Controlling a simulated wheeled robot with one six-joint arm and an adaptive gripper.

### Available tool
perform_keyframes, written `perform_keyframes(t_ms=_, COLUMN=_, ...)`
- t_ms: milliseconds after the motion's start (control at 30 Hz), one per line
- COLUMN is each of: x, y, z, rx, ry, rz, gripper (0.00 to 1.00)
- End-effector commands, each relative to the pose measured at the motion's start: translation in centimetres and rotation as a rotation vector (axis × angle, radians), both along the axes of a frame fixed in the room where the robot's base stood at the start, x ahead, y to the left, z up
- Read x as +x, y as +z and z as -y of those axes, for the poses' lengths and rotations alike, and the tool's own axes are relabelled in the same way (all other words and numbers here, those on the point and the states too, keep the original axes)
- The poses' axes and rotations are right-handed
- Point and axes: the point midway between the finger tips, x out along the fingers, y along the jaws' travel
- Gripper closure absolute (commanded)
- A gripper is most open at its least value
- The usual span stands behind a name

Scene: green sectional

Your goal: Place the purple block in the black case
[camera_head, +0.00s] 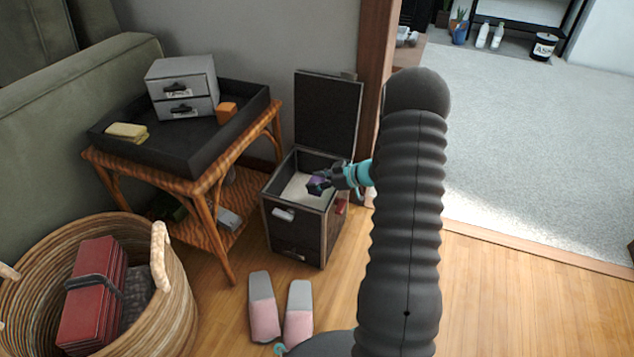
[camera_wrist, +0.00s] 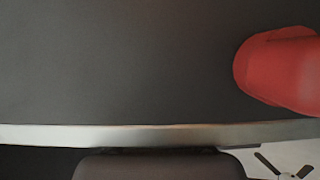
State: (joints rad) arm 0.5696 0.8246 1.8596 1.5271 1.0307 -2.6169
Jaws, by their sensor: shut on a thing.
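The black case (camera_head: 292,233) stands on the floor with its lid (camera_head: 328,112) raised upright at the back. Its inside looks pale. My gripper (camera_head: 318,183) is over the case's opening, toward its right side, shut on the purple block (camera_head: 316,186). The block is small and partly hidden by the fingers. I cannot tell whether it touches anything inside the case. The wrist view shows a dark surface with a metallic edge strip; the block cannot be made out there.
A wicker table (camera_head: 205,187) with a black tray (camera_head: 190,160) stands left of the case. A basket (camera_head: 178,295) and a pair of slippers (camera_head: 264,306) are in front. A red object (camera_wrist: 280,68) shows at right in the wrist view. Floor at right is clear.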

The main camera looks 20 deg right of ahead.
Motion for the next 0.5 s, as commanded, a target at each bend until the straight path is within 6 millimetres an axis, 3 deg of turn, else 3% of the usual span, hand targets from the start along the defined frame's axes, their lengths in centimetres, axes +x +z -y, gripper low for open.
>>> perform_keyframes(t_ms=33, x=-0.04, y=-0.18, z=0.00, rx=-0.001, ry=-0.001, rz=-0.003, gripper=0.88)
perform_keyframes(t_ms=67, x=-0.05, y=-0.21, z=0.00, rx=-0.001, ry=-0.001, rz=-0.003, gripper=0.49)
perform_keyframes(t_ms=133, x=-0.06, y=-0.24, z=-0.01, rx=-0.001, ry=-0.001, rz=-0.003, gripper=0.32)
perform_keyframes(t_ms=500, x=-0.10, y=-0.19, z=-0.02, rx=-0.001, ry=-0.001, rz=-0.006, gripper=0.29)
